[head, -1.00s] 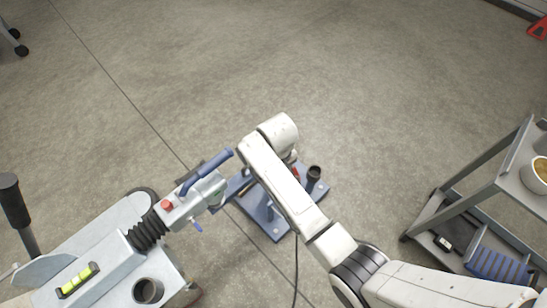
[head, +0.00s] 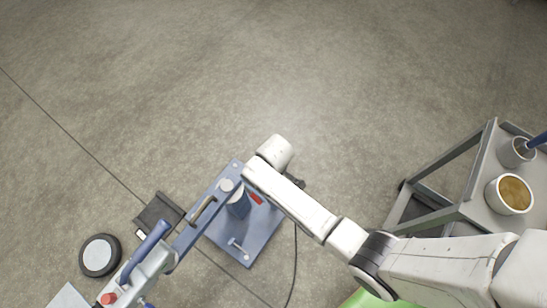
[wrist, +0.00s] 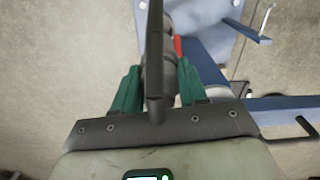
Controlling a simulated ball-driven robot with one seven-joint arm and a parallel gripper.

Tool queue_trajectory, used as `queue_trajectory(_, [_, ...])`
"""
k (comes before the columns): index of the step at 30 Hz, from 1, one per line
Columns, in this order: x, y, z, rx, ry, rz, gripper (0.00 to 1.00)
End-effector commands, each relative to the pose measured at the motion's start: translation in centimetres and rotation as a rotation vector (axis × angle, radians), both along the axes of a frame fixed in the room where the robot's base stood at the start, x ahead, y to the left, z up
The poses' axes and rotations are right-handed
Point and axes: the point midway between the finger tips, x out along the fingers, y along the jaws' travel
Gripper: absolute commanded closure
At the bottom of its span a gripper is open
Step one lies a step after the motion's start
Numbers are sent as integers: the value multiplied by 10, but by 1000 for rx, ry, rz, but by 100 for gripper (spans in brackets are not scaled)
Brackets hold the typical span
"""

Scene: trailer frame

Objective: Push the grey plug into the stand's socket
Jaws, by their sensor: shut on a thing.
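The blue stand (head: 243,235) is a flat plate on the floor with a thick post (head: 238,205) and a red part (head: 255,198). In the wrist view, part of the stand (wrist: 208,25) is at the upper right. My gripper (wrist: 157,88) has green fingers closed around a dark grey, round-bodied piece, which looks like the grey plug (wrist: 170,66). A dark upright strip, perhaps its cable, crosses in front of it. In the head view my arm hides the fingers. I cannot make out the socket or whether the plug touches it.
A grey trolley (head: 446,214) with a cup of brown contents (head: 514,194) stands at right. A trailer coupling with a blue handle (head: 145,252) and a black-rimmed wheel (head: 99,256) are at lower left. A black cable (head: 295,262) lies on the floor. Floor beyond the stand is clear.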

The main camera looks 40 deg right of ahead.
Motion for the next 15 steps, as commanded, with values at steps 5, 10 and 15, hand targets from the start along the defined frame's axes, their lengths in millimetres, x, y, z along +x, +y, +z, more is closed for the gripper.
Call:
queue_trajectory(5, [0, 0, -10, -1, 0, -1, 100])
queue_trajectory(10, [1, 0, -20, -1, 0, -1, 100])
queue_trajectory(15, [1, 0, -30, 0, -1, -1, 100])
